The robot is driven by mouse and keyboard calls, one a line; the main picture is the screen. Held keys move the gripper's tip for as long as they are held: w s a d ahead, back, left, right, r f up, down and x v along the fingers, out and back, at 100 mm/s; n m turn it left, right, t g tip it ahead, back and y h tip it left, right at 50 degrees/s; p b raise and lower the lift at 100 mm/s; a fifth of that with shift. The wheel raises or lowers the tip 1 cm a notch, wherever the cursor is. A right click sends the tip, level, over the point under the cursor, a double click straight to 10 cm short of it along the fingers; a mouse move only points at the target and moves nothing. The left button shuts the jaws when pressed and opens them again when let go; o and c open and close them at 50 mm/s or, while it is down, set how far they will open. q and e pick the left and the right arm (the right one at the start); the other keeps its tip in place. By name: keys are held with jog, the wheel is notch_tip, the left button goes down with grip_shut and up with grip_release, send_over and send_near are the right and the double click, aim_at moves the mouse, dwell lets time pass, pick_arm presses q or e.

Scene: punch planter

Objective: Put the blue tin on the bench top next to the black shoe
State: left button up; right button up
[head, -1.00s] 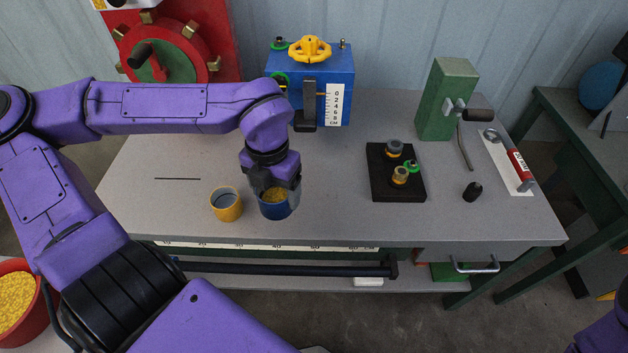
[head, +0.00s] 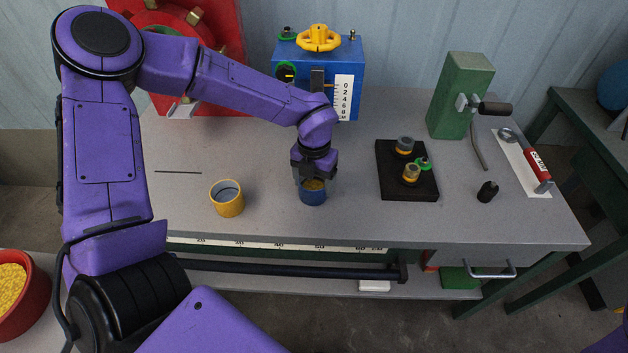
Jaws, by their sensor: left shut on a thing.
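The blue tin (head: 313,197) is upright near the middle of the bench top (head: 270,225), with yellow grains inside. My left gripper (head: 314,178) is shut on its rim from above and hides part of the opening. I cannot tell whether the tin's bottom touches the bench. A small black piece (head: 487,192), which may be the black shoe, stands on the bench to the right, well apart from the tin. My right gripper is out of view.
A yellow-rimmed tin (head: 227,198) stands left of the blue tin. A black plate (head: 407,180) with small fittings lies to its right. Behind are a blue box (head: 350,75) with a yellow handwheel and a green block (head: 461,95). The front right bench top is clear.

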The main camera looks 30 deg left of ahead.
pick_arm(q)
jog(key=shift+f, duration=0.1)
jog(key=o, duration=1.2)
jog(key=shift+c, duration=0.2)
notch_tip(320, 180, up, 12)
jog(key=shift+r+p, duration=0.2)
jog(key=shift+p, duration=0.1)
